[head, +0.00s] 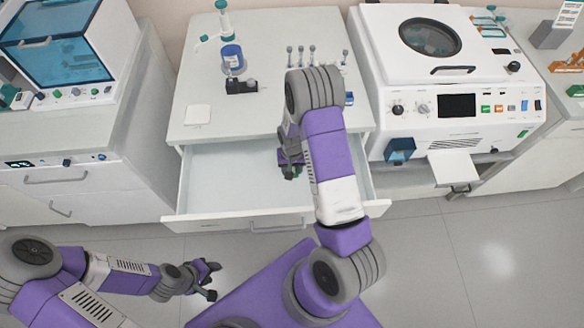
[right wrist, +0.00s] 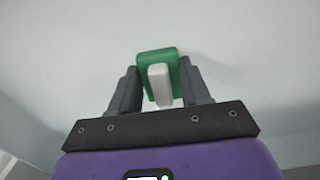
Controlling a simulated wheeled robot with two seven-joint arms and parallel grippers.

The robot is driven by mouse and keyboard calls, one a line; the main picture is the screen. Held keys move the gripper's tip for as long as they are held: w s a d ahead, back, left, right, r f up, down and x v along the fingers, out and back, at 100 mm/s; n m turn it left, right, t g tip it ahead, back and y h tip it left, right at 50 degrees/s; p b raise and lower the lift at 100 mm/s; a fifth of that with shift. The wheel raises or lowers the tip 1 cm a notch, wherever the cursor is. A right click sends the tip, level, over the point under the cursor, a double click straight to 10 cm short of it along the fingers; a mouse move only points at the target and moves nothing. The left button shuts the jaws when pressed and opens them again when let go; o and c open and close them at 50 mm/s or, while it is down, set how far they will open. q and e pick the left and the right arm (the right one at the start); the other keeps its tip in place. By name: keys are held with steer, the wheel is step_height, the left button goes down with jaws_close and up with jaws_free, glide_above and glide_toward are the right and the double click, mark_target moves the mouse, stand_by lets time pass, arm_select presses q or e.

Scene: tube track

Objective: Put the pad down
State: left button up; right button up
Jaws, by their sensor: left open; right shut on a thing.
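The pad is a green block (right wrist: 172,57) with a pale grey bar on its near face, seen in the right wrist view. My right gripper (right wrist: 160,88) is shut on it, with one dark finger on each side. In the head view my right gripper (head: 291,170) reaches down into the open drawer (head: 215,178), near its right side. The arm hides most of the pad there. I cannot tell whether the pad touches the drawer's floor. My left gripper (head: 208,279) is open and empty, low in front of the drawer, at the left.
The drawer's left and middle are bare. On the counter above it stand a blue-labelled bottle (head: 232,60), a small black device (head: 241,86), a white square (head: 198,115) and several grey pegs. A white machine (head: 455,100) with a round lid stands at the right.

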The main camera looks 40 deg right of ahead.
steer(key=o, duration=0.6)
steer(key=shift+f, duration=0.2)
steer(key=shift+c, duration=0.2)
steer(key=o, duration=0.5)
steer(key=shift+c, duration=0.2)
steer(key=shift+r, duration=0.2)
steer(key=shift+r, duration=0.35)
step_height(320, 180, up, 11)
steer(key=p, duration=0.2)
steer(key=shift+r, duration=0.2)
